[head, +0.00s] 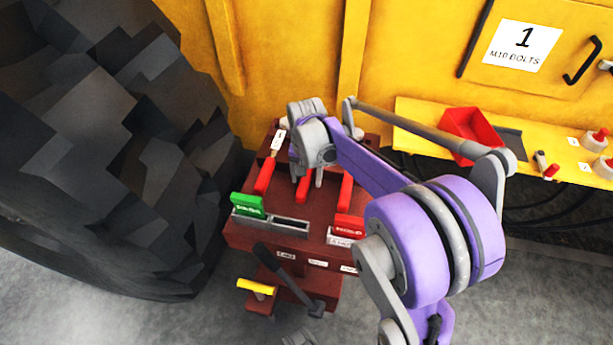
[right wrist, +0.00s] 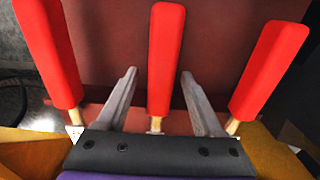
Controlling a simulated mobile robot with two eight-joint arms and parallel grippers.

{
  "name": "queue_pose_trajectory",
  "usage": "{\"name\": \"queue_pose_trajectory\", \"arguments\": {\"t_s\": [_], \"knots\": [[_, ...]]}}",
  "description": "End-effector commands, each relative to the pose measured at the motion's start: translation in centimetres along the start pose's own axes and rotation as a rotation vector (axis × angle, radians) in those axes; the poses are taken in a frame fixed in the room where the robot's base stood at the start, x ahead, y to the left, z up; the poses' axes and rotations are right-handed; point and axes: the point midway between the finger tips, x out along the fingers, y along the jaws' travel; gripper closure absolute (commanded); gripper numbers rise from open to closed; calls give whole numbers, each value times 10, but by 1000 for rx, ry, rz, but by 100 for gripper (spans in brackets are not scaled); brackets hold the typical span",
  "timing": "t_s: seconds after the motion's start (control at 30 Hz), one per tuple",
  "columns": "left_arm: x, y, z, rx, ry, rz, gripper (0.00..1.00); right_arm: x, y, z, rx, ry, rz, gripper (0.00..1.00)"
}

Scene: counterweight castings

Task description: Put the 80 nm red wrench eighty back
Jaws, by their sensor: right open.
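Three red-handled wrenches are set in a row at the back of a dark red stand: a left one (head: 264,177), a middle one (head: 302,188) and a right one (head: 345,190). In the right wrist view the middle handle (right wrist: 164,55) lies between my open right gripper's fingers (right wrist: 158,75), with a gap on each side. The left handle (right wrist: 50,55) and right handle (right wrist: 270,65) are outside the fingers. My right gripper (head: 312,178) also shows over the stand in the head view. I cannot read which wrench is eighty.
On the stand (head: 255,238) are a green block (head: 247,205), a slotted grey tray (head: 290,226) and a red block (head: 348,226). A black lever (head: 285,272) sticks out in front. A large tyre (head: 110,150) stands close left. A yellow shelf (head: 420,118) with a red bin (head: 470,130) is at right.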

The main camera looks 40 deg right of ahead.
Motion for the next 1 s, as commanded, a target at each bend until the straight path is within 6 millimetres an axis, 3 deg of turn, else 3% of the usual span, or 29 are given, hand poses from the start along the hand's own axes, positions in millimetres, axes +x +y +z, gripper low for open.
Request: {"name": "queue_pose_trajectory", "arguments": {"t_s": [0.23, 0.5, 0.7, 1.0], "knots": [[-3, 0, -2, 0, 1, 0, 100, -14, 0, 0, 0, 0, 0, 31], [-13, 0, -6, 0, 5, 0, 100, -69, 0, 0, 1, 0, 0, 31], [-17, 0, -8, 0, 6, 0, 100, -99, 0, 0, 0, 0, 0, 31], [-26, 0, -13, 0, 9, 0, 100, -118, 0, 0, 0, 0, 0, 31]]}}
